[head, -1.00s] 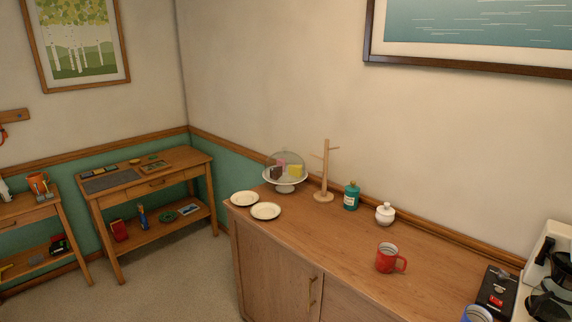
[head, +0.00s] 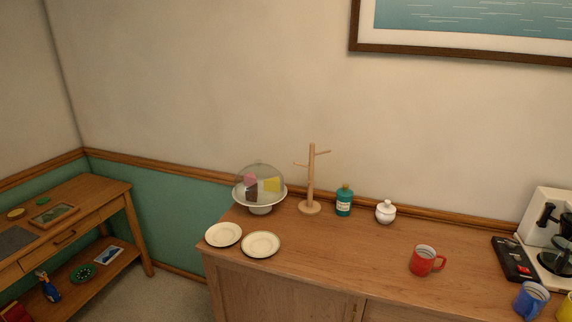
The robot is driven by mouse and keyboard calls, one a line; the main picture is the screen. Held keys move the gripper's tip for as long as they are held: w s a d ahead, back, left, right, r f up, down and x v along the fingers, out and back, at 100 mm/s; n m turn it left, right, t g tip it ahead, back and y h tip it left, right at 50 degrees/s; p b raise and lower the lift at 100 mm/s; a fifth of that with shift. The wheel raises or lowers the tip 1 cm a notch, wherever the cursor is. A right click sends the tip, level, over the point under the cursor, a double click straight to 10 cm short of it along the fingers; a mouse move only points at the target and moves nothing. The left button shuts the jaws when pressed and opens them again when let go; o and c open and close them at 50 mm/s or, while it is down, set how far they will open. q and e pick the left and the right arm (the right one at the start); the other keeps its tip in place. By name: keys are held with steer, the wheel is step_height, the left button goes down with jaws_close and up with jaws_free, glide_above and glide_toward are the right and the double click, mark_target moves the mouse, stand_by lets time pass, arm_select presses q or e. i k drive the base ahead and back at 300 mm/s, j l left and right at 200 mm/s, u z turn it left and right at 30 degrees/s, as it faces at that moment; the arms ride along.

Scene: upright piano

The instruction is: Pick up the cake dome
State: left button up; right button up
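The clear cake dome (head: 259,172) sits on a white footed cake stand (head: 260,209) near the back left end of the wooden sideboard. Pink, dark brown and yellow cake pieces (head: 271,185) show through it. The dome has a small knob on top. Neither of my grippers shows in the head view.
Two cream plates, one at the left (head: 223,235) and one beside it (head: 261,244), lie in front of the stand. A wooden mug tree (head: 311,180), teal bottle (head: 344,201), white lidded jar (head: 385,212) and red mug (head: 426,260) stand to the right. The sideboard (head: 330,262) has bare room in front.

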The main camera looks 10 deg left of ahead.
mark_target(259, 184)
steer(key=i+j+z, duration=0.1)
steer(key=j+z, duration=0.2)
steer(key=j, duration=0.3)
steer(key=j+z, duration=0.35)
steer(key=j, duration=0.2)
steer(key=j+z, duration=0.3)
steer(key=j, duration=0.35)
steer(key=k+j+z, duration=0.1)
steer(key=j+z, duration=0.25)
steer(key=j, duration=0.2)
steer(key=k+j+z, duration=0.15)
steer(key=j+z, duration=0.15)
steer(key=j, duration=0.3)
